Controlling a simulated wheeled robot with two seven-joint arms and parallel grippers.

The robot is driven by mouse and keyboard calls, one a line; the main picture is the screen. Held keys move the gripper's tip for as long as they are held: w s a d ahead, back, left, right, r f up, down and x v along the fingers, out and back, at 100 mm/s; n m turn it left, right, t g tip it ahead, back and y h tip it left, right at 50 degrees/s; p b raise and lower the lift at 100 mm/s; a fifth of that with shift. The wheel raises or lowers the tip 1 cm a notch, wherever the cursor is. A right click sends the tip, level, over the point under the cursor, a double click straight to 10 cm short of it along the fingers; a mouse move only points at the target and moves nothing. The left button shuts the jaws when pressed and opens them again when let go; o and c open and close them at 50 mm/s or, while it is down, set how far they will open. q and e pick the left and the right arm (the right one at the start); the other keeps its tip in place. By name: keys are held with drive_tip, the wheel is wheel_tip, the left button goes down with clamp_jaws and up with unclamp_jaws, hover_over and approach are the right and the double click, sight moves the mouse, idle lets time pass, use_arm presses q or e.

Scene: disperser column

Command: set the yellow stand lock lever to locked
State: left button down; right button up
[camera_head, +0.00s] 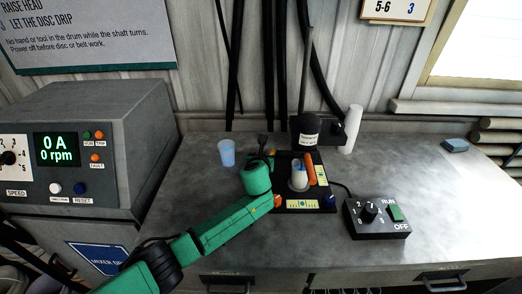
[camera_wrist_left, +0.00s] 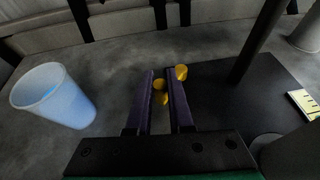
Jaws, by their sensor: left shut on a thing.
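The yellow stand lock lever (camera_wrist_left: 160,98) shows in the left wrist view as small yellow rounded parts. Some lie between the two dark fingers of my left gripper (camera_wrist_left: 163,84), and another shows at the tip of the right finger. The gripper is shut on the lever, beside the black base plate of the stand (camera_wrist_left: 225,98). The lever's exact angle cannot be told. My right gripper is not in view.
A blue cup (camera_head: 227,153) stands left of the stand; it is also close in the left wrist view (camera_wrist_left: 62,97). The mixer head (camera_head: 305,130) hangs over the plate. A black control box (camera_head: 378,218) stands front right. A grey cabinet (camera_head: 90,150) borders the left. The bench's right side is mostly clear.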

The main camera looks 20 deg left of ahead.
use_arm(q)
drive_tip(key=shift+s+d+n+g+y+b, duration=0.15)
drive_tip(key=shift+d+n+g+y, duration=0.2)
drive_tip(key=shift+n+y, duration=0.55)
drive_tip(key=shift+s+d+n+g+y+b, duration=0.15)
drive_tip(key=shift+d+n+g+y, duration=0.2)
drive_tip(key=shift+n+y, duration=0.55)
drive_tip(key=c, duration=0.8)
unclamp_jaws()
drive_tip(key=v, duration=1.4)
drive_tip(key=shift+s+d+f, duration=0.1)
drive_tip(key=shift+s+d, duration=0.15)
drive_tip(key=shift+d, duration=0.1)
